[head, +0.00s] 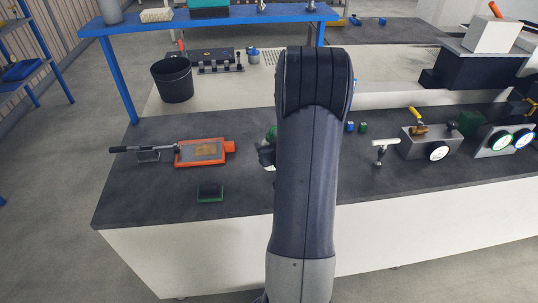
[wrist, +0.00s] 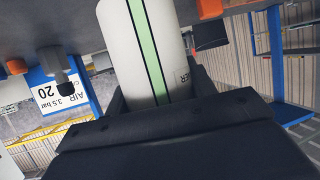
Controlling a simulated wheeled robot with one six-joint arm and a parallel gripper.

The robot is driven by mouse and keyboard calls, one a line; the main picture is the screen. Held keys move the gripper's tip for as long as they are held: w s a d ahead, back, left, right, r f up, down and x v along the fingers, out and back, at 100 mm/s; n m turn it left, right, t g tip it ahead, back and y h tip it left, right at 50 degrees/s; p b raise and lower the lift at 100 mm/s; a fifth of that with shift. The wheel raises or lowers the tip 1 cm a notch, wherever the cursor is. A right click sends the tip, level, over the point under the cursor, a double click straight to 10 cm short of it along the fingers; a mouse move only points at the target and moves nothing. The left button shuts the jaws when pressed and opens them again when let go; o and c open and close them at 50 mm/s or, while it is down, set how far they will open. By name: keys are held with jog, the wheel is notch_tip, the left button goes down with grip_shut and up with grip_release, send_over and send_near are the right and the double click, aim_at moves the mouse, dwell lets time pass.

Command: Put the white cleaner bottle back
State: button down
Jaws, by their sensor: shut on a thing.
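The white cleaner bottle (wrist: 128,45), with a green stripe and dark lettering partly in sight, stands large in the wrist view. My gripper (wrist: 158,98) is shut around it, with dark fingers on both sides. The end of the bottle runs out of the top of the picture. In the head view my own arm hides most of the gripper and bottle. Only a small green and white patch shows just left of the arm, above the dark bench. Whether the bottle touches anything beneath it cannot be told.
The dark bench (head: 130,190) holds an orange frame tool (head: 187,160), a green-edged block (head: 210,192), and a white T-handle (head: 379,150). Gauge units (head: 430,145) stand at right. A blue shelf (head: 225,17) spans the back, with a black bin (head: 172,80) below.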

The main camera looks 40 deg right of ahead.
jog(key=shift+f, duration=1.75)
jog(key=shift+f, duration=0.15)
jog(key=c, duration=0.6)
grip_release()
jog(key=shift+r, duration=0.2)
jog(key=v, duration=1.2)
jog(key=shift+f+b, duration=0.1)
jog(key=shift+b, duration=0.25)
